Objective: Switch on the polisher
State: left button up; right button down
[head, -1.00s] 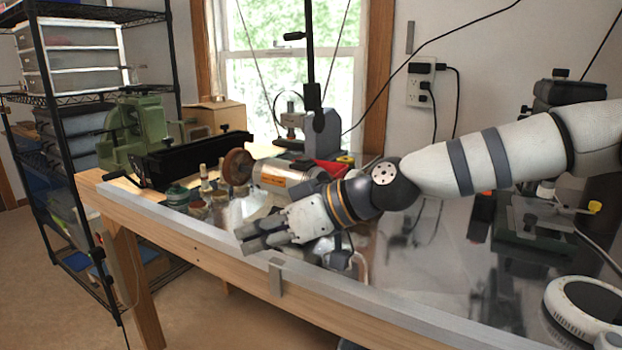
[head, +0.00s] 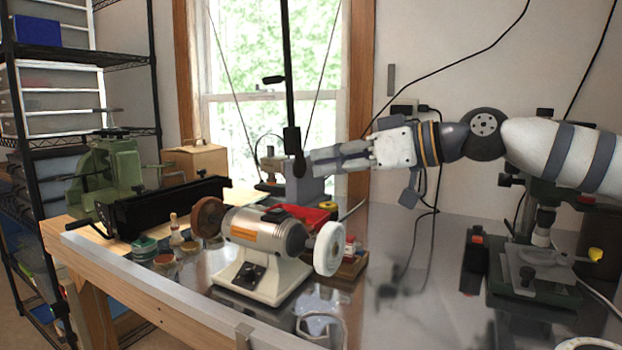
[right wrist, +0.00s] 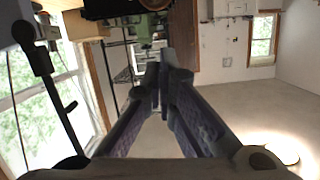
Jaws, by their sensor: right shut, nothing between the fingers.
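The polisher (head: 262,240) stands on the metal-topped bench, with a silver motor body, a cream base, a brown wheel on its left and a white wheel (head: 328,248) on its right. Dark controls (head: 247,274) show on the front of its base; their setting is too small to tell. My right gripper (head: 318,160) is shut and empty, raised above and behind the polisher, pointing left in front of the window. In the right wrist view its fingers (right wrist: 164,62) meet at the tips with nothing between them. My left gripper is not in view.
A green machine (head: 112,180) and a black box (head: 165,208) stand at the bench's left end. Small jars and brushes sit left of the polisher. A red tray (head: 312,216) lies behind it. A drill press (head: 535,270) stands at right. Bare metal lies between.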

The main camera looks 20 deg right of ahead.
jog(key=b, duration=0.1)
send_over(276, 211)
jog(key=d, duration=0.2)
jog(key=f, duration=0.2)
jog(key=shift+s+f, duration=0.3)
jog(key=shift+f, duration=0.1)
jog(key=f, duration=0.2)
jog(key=shift+a+f, duration=0.25)
jog(key=shift+f, duration=0.1)
jog(key=shift+s+f, duration=0.1)
jog(key=shift+f, duration=0.3)
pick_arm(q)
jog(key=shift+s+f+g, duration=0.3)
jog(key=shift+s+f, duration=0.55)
